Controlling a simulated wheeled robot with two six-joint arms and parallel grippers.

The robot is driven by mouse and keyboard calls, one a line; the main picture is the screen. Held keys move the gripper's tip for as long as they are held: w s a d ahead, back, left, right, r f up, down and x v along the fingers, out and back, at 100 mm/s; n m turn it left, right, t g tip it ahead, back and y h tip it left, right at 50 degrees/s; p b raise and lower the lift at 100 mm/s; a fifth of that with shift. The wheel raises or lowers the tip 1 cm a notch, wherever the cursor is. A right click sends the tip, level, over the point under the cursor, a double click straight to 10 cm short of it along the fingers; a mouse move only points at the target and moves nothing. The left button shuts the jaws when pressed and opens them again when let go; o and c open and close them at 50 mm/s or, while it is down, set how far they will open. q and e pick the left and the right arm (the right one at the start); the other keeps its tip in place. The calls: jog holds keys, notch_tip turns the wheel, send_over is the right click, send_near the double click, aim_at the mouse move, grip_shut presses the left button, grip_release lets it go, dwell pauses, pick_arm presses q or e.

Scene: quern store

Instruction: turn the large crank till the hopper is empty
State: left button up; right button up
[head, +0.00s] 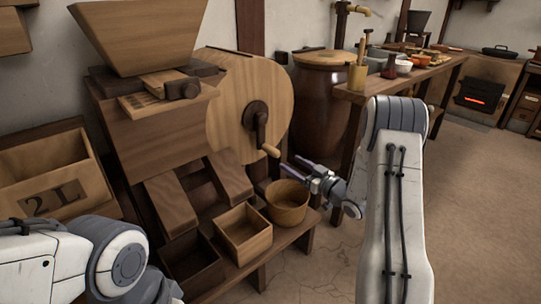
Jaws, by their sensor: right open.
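The large crank (256,121) is dark metal, mounted on a round wooden drum housing (229,104). Its pale wooden handle (270,150) points down and toward me. The wooden hopper (140,36) flares upward above the machine; its inside is out of sight, so I cannot tell what it holds. My right gripper (291,165) is open and empty, just right of and slightly below the crank handle, with its fingers pointing left. It appears apart from the handle. My left arm shows at the lower left, but its gripper is out of view.
Below the chutes stand a square wooden box (243,232) and a round wooden tub (287,203) on a low bench. A crate marked 2L (52,198) is at the left. A large brown barrel (323,110) and a long table (418,75) stand behind. Floor at right is clear.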

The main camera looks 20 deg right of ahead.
aim_at(279, 156)
jog(key=b+x, duration=0.1)
jog(key=x, duration=0.8)
jog(key=shift+w+f+b, duration=0.15)
jog(key=shift+b, duration=0.15)
jog(key=shift+w+a, duration=0.1)
jog(key=shift+c, duration=0.3)
grip_shut()
